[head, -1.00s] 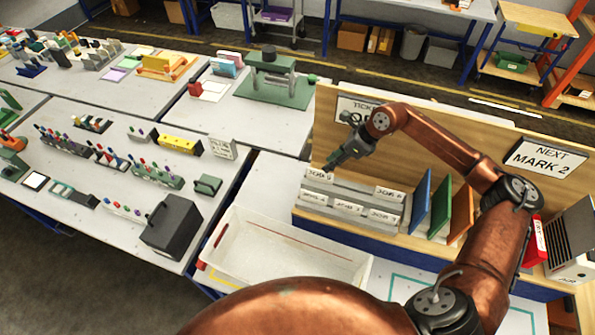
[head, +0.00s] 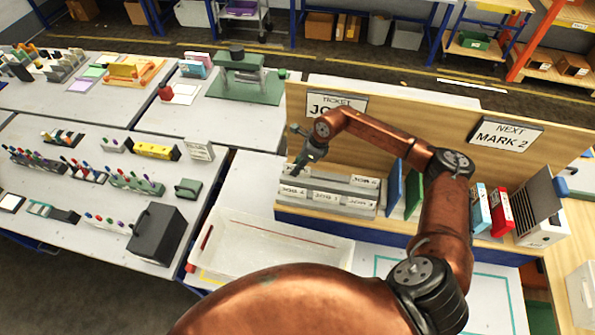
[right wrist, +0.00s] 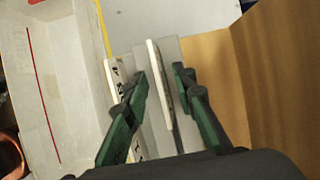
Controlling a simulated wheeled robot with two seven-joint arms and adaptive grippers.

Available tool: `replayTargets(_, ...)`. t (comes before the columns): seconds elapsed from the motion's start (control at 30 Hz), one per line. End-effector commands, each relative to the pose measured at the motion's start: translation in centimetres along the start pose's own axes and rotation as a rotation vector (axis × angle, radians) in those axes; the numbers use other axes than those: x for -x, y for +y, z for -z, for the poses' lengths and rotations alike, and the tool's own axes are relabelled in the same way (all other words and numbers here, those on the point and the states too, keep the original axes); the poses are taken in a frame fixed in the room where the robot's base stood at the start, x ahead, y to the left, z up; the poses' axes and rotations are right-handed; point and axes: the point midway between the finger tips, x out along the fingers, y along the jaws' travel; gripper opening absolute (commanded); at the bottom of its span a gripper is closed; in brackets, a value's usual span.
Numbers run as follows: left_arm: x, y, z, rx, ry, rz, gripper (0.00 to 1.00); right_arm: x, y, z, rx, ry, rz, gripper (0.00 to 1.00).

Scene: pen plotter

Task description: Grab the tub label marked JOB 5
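My right gripper (head: 300,166) points down over the left end of the back row of the grey label rack (head: 338,190). In the right wrist view its green fingers (right wrist: 163,78) are open, on either side of a thin white label (right wrist: 157,62). I cannot see a firm contact. That back-left label (head: 293,171) is partly covered by the gripper in the head view, so its marking cannot be read for sure. Front-row labels (head: 327,197) and a back-right label (head: 365,181) carry JOB markings, too small to read safely. My left gripper is not in view.
A white tray (head: 225,262) lies in front of the rack. A wooden back panel (head: 400,140) with a ticket sign (head: 337,104) stands close behind. Blue (head: 394,187) and green (head: 414,195) upright boards stand right of the rack.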

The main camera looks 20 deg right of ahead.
Motion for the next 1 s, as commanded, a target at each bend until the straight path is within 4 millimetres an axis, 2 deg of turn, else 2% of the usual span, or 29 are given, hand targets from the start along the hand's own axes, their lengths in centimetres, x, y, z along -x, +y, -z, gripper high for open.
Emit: replayTargets(1.0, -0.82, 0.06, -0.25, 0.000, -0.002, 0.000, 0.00, -0.41, -0.01, 0.23, -0.001, 0.000, 0.000, 0.25)
